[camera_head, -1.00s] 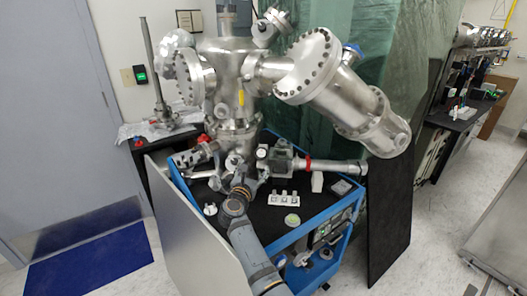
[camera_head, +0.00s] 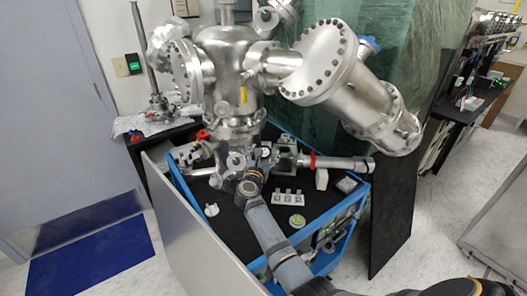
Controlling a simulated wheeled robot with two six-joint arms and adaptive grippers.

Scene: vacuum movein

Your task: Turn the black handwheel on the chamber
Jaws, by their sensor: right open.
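The steel vacuum chamber (camera_head: 230,75) stands upright on a blue-framed cart with a black top, in the head view. The black handwheel is hard to tell apart in the dark cluster of fittings at the chamber's lower front, partly behind my right wrist. My right gripper (camera_head: 258,160) is open in front of these fittings, small in the picture; I cannot tell whether it touches them. My right arm reaches up to it from the bottom right. My left gripper is not in view.
A white block with several holders (camera_head: 288,198) and a round green-topped item (camera_head: 297,221) lie on the cart top. A horizontal tube with a red ring (camera_head: 345,163) extends right. A black panel (camera_head: 392,215) leans at the right. A grey panel (camera_head: 195,235) stands along the cart's left side.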

